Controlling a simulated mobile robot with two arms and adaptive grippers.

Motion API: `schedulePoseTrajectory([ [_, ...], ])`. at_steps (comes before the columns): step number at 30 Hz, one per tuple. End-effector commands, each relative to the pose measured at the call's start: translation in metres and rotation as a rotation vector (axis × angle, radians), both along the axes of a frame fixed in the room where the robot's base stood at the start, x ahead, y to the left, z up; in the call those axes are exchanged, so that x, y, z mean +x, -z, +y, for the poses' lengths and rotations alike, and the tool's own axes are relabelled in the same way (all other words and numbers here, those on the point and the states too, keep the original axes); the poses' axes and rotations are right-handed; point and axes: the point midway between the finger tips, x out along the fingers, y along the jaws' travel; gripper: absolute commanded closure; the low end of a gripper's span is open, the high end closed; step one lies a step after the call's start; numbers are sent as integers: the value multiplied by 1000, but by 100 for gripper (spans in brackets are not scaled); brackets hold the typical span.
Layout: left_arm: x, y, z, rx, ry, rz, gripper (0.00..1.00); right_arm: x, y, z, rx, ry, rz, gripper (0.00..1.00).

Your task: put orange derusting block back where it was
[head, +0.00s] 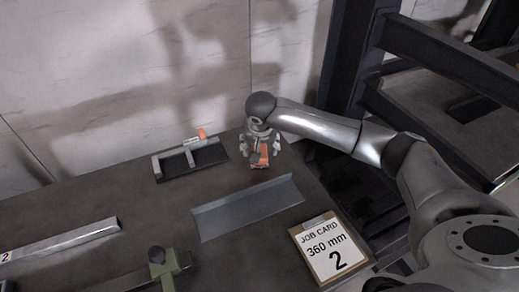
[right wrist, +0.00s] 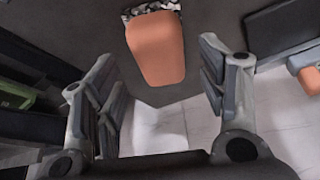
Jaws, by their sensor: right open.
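An orange block (head: 263,155) is at the far right of the dark table, under my right gripper (head: 262,150). In the right wrist view the orange block (right wrist: 156,48) lies between and ahead of the spread fingers, with a gap on both sides. A grey speckled part shows at its far end. My right gripper (right wrist: 155,72) is open and empty. A second orange piece (head: 202,133) is at the dark holder with grey uprights (head: 190,160), left of my right gripper; it also shows at the right wrist view's right edge (right wrist: 309,79). My left gripper is out of view.
A grey angled tray (head: 248,208) lies in front of my right gripper. A job card (head: 325,248) reading "360 mm 2" is at the front right. A green clamp-like part (head: 164,264) and a metal bar (head: 70,240) are at left. A dark rack stands behind my right arm.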

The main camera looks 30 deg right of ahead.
Motion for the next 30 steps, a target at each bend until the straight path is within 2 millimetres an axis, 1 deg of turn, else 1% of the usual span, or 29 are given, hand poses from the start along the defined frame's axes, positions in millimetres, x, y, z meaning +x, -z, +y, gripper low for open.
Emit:
schedulePoseTrajectory([
  [1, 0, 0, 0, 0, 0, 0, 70, -3, -12, 3, 2, -2, -4, 34],
  [6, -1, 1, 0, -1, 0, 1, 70, -16, -46, 9, 2, -2, -4, 34],
  [9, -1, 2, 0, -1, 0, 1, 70, -23, -63, 12, 2, -1, -3, 34],
  [12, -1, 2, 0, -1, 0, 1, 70, -27, -75, 14, 2, 0, -2, 34],
  [18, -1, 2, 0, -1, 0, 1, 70, -31, -84, 15, 2, 1, 0, 34],
  [30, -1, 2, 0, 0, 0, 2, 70, -31, -84, 15, 2, 1, 0, 34],
])
